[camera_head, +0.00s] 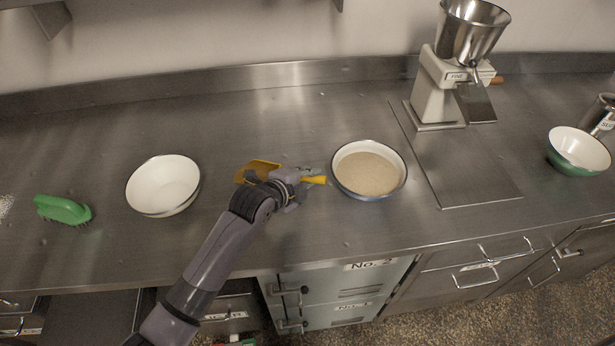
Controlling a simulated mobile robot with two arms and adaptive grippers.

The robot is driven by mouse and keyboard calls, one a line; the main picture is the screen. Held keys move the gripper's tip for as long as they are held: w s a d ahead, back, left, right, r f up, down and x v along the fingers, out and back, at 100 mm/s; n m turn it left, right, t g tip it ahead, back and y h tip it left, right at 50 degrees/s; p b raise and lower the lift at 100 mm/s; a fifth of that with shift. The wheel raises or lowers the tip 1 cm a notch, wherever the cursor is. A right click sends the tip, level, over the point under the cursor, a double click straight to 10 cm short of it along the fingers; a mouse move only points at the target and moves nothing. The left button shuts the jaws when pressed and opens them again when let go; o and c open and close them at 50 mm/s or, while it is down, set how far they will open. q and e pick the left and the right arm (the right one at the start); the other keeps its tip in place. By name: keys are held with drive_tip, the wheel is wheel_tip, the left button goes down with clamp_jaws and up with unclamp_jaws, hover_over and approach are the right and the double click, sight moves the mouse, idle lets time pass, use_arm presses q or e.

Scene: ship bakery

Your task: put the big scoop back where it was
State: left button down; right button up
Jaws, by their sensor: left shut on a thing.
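The big scoop (259,168) is yellow. It shows on both sides of my left gripper (303,182), with its wide part to the left and its handle end to the right. My left gripper is shut on it, between the white bowl and the bowl of pale grain or flour. I cannot tell whether the scoop touches the counter. The gripper hides the middle of the scoop. My right gripper is not in view.
An empty white bowl (163,186) and a green brush (63,209) stand on the left. A filled bowl (368,170) is just right of the scoop. A mill (451,84) and a green bowl (578,151) are further right. The counter behind the scoop is clear.

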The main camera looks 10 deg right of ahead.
use_arm(q)
drive_tip(key=shift+f+b, duration=0.3)
drive_tip(key=shift+f, duration=0.2)
drive_tip(key=c, duration=1.8)
unclamp_jaws()
drive_tip(key=shift+c, duration=0.2)
drive_tip(key=o, duration=0.4)
drive_tip(key=shift+a, duration=0.1)
drive_tip(key=v, duration=1.2)
